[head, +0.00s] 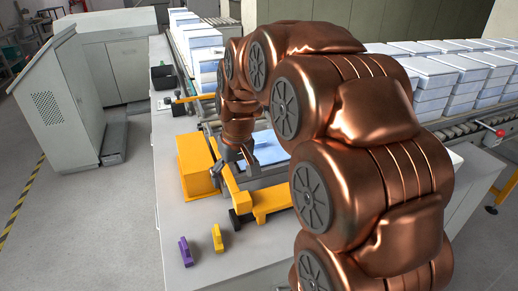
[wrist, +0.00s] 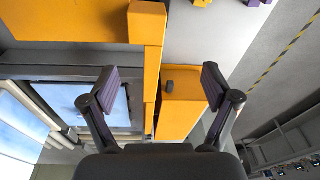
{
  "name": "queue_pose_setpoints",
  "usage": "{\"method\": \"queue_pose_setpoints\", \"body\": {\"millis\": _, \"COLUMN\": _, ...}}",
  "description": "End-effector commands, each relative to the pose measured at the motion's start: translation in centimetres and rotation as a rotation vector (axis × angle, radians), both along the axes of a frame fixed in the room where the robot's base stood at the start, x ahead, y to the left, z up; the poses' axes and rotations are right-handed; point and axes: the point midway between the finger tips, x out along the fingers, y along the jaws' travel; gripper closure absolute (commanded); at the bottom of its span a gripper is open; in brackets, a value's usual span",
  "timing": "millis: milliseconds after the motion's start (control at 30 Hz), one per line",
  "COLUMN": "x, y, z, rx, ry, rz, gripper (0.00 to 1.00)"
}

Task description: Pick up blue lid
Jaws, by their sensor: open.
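A light blue flat panel (head: 268,150), which looks like the blue lid, lies on the conveyor beside the yellow fixture, partly hidden by my arm. In the wrist view a light blue panel (wrist: 62,98) shows at the left, within a grey frame and partly behind the left finger. My gripper (wrist: 160,88) is open and empty, with its fingers spread wide over the yellow block and the bar. In the head view my gripper (head: 245,160) is small and partly hidden, close to the yellow fixture. I cannot tell its exact height above the panel.
A yellow box (head: 197,165) and a yellow bracket (head: 265,203) stand near my gripper. A purple piece (head: 185,251) and a small yellow piece (head: 217,238) stand on the table front. Stacked white-blue boxes (head: 455,75) line the conveyor. A grey cabinet (head: 62,100) stands left.

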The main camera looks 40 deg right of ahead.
Motion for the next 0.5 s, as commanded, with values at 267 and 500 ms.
{"method": "queue_pose_setpoints", "body": {"millis": 267, "x": 8.8, "y": -9.2, "z": 0.5, "rx": -0.031, "ry": -0.124, "rz": -0.074, "gripper": 0.12}}
{"method": "queue_pose_setpoints", "body": {"millis": 500, "x": 13.2, "y": -16.7, "z": 0.2, "rx": -0.069, "ry": -0.201, "rz": -0.129, "gripper": 0.12}}
